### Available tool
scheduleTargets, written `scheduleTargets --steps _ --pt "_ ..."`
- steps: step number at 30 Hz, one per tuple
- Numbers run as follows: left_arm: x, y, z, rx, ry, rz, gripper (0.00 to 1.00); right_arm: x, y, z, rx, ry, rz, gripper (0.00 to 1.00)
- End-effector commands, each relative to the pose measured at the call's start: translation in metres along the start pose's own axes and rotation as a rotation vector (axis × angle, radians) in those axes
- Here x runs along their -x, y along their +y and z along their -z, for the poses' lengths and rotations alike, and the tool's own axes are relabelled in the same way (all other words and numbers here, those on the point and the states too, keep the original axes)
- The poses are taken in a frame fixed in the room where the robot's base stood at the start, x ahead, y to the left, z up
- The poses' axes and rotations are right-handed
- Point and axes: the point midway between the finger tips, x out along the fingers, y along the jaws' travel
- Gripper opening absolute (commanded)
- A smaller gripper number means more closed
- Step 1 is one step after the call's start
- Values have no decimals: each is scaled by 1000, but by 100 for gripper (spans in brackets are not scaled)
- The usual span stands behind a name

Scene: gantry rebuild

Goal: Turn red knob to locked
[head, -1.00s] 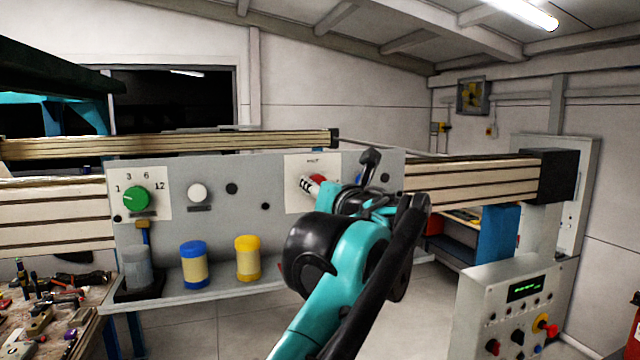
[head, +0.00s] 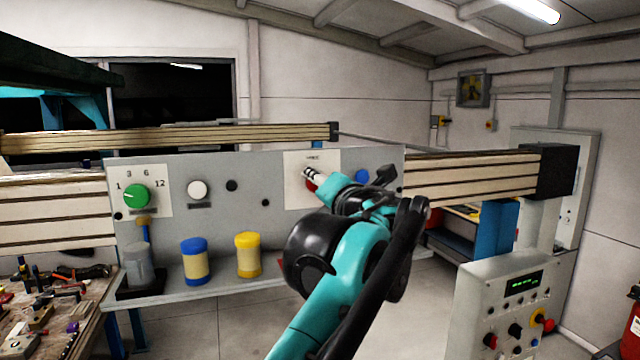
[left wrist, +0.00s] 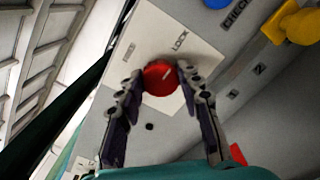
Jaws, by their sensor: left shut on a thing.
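The red knob (left wrist: 160,78) sits on a white plate (left wrist: 151,32) with a "LOCK" label in the left wrist view. A short pale mark on its face slants toward the upper right, toward the label's side. My left gripper (left wrist: 159,83) is shut on the knob, one finger on each side. In the head view, my left gripper (head: 316,178) is at the panel and hides most of the red knob (head: 310,186). The white plate (head: 293,170) shows beside it. My right gripper is in neither current view.
The grey panel (head: 235,220) also carries a green dial (head: 136,196), a white knob (head: 197,190) and a blue button (head: 362,176). A blue-lidded jar (head: 194,262) and a yellow-lidded jar (head: 247,255) stand on the shelf below. A control box (head: 515,305) stands at right.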

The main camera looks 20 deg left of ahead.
Motion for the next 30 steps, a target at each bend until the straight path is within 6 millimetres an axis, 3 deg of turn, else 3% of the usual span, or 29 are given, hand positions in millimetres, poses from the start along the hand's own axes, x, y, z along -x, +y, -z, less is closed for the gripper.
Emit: scheduleTargets --steps 10,11,13,23,26,30 --pt "0 1 -1 -5 -2 -2 6 0 0 0 0 0 0 40" --pt "0 1 -1 -5 -2 -2 38 0 0 0 0 0 0 40" --pt "0 1 -1 -4 -2 -1 56 0 0 0 0 0 0 40" --pt "2 0 0 -2 -1 0 56 0 0 0 0 0 0 40" --pt "10 0 -1 -2 -2 1 56 0 0 0 0 0 0 40" --pt "36 -1 -1 -2 -4 3 56 0 0 0 0 0 0 40"
